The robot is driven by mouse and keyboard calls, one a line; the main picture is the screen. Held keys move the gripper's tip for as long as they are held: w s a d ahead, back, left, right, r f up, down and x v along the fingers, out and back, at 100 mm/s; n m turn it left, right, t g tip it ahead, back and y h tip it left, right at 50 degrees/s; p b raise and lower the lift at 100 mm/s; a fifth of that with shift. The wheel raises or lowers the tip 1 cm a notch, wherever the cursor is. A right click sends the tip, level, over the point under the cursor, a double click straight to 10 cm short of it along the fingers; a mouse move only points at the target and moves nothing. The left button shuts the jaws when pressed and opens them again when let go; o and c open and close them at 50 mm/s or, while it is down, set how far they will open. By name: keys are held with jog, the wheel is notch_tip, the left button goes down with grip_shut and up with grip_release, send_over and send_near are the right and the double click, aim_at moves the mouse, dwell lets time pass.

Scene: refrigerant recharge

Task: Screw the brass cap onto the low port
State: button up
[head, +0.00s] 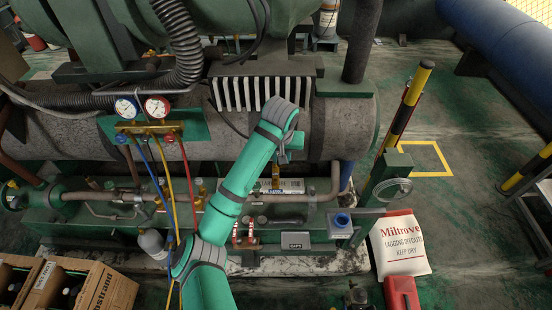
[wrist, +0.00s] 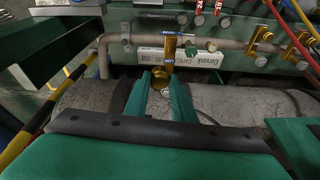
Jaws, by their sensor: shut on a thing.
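My gripper (head: 283,158) is over the pipework at the middle of the machine in the head view. In the wrist view its two green fingers (wrist: 165,92) are shut on a small round brass cap (wrist: 159,83). A brass upright fitting with a blue mark, seemingly the low port (wrist: 170,47), stands just beyond the fingertips in the wrist view. In the head view a brass fitting (head: 275,177) shows just below my gripper. I cannot tell whether the cap touches the port. My arm hides part of the pipe in the head view.
Two gauges (head: 142,106) with blue, yellow and red hoses hang at left. A grey box marked CAPS (head: 295,240) sits on the front ledge. A white sack (head: 400,245) and a yellow-black post (head: 410,105) stand at right. Cardboard boxes (head: 100,285) are at lower left.

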jog(key=shift+s+a+f, duration=0.1)
jog(key=shift+a+f, duration=0.2)
jog(key=shift+f, duration=0.75)
jog(key=shift+s+a+f, duration=0.1)
jog(key=shift+a+f, duration=0.25)
jog(key=shift+f, duration=0.75)
jog(key=shift+s+a+f, duration=0.1)
jog(key=shift+a+f, duration=0.2)
jog(key=shift+f, duration=0.75)
jog(key=shift+f, duration=1)
jog(key=shift+a+m+h, duration=0.15)
jog(key=shift+m+h, duration=0.25)
jog(key=shift+m, duration=1.3)
jog(key=shift+m+g+h, duration=0.3)
jog(key=shift+m, duration=1.5)
jog(key=shift+f, duration=0.1)
